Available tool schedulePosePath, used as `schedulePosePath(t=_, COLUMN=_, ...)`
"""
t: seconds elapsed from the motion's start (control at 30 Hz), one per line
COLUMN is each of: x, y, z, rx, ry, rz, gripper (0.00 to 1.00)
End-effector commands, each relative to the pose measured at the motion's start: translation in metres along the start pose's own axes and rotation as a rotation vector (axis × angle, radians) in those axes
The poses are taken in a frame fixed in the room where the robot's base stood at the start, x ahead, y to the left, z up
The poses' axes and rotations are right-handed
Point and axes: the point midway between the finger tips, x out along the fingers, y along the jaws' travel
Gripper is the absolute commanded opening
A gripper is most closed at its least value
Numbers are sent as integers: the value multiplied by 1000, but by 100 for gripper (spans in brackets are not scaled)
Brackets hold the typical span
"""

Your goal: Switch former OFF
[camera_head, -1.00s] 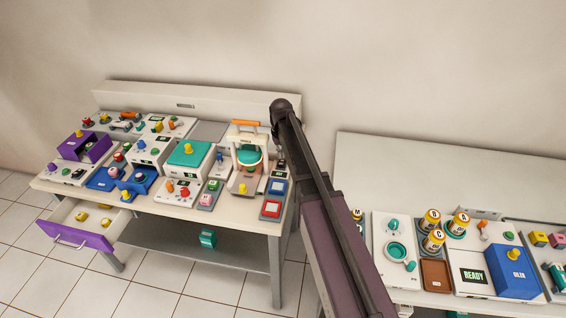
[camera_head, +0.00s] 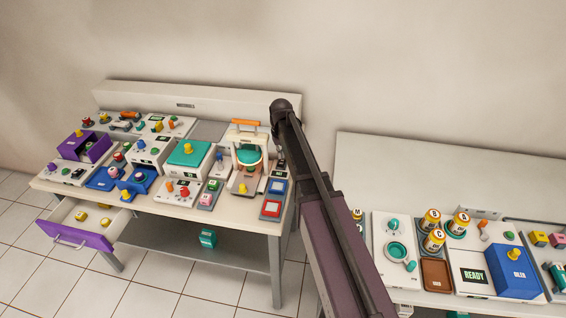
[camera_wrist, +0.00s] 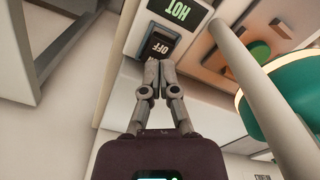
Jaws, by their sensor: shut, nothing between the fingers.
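The former (camera_head: 246,158) stands at the right end of the left table, with an orange handle bar, a teal round part and pale posts. In the wrist view its teal part (camera_wrist: 280,95) and a pale post (camera_wrist: 255,85) fill the right side. A dark rocker switch marked OFF (camera_wrist: 161,46) sits just below a green HOT display (camera_wrist: 178,10). My gripper (camera_wrist: 159,66) is shut and empty, its fingertips at the lower edge of the switch and partly covering it. I cannot tell whether they touch it.
Blue and red framed pads (camera_head: 274,197) lie at the table's right front corner. Many small devices crowd the left table. An open purple drawer (camera_head: 80,236) juts out at front left. A second table (camera_head: 400,170) with jars and a READY unit stands right.

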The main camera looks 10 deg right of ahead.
Motion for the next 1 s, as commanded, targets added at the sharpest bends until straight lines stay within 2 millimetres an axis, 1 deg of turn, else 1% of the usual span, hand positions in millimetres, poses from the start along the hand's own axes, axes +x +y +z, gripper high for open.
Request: schedulePosePath(t=1.0, x=11, y=1, z=0, rx=1, ry=0, rz=0, gripper=0)
